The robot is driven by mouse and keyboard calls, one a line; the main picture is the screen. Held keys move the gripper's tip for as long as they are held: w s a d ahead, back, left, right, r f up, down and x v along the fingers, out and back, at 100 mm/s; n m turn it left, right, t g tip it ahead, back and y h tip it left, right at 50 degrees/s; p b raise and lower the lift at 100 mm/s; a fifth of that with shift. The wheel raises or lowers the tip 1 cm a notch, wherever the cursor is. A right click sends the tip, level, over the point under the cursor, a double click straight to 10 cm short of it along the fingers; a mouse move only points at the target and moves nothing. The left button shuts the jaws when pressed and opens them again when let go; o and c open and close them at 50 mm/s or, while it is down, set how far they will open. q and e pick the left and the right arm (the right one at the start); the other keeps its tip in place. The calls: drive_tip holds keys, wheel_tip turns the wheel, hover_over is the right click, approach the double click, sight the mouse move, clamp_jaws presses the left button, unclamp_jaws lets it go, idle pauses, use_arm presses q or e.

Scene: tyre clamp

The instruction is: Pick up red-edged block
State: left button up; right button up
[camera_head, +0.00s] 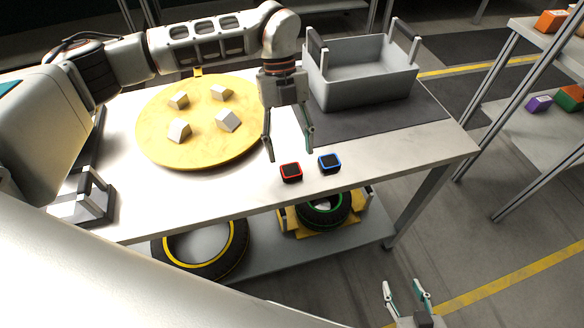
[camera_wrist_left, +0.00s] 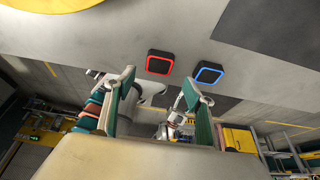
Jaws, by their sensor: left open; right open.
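The red-edged block (camera_head: 291,172) is a small dark block with a red rim, lying near the front edge of the table. It also shows in the left wrist view (camera_wrist_left: 159,62), just beyond and between my left fingertips. My left gripper (camera_head: 291,156) points down, open and empty, above and just behind the red-edged block; no contact is visible. A similar blue-edged block (camera_head: 329,163) lies just right of the red one, and it shows in the left wrist view (camera_wrist_left: 208,73). My right gripper (camera_head: 407,287) is open and empty, low at the bottom right, away from the table.
A yellow round board (camera_head: 205,145) with several pale blocks lies left on the table (camera_head: 400,158). A grey bin (camera_head: 365,90) stands on a dark mat behind the gripper. Tyres (camera_head: 322,212) sit on the lower shelf. A shelf rack (camera_head: 515,140) stands at the right.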

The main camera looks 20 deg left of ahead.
sight(291, 170)
use_arm(q)
drive_tip(key=x, duration=0.5)
drive_tip(key=shift+a+f, duration=0.2)
drive_tip(key=c, duration=1.2)
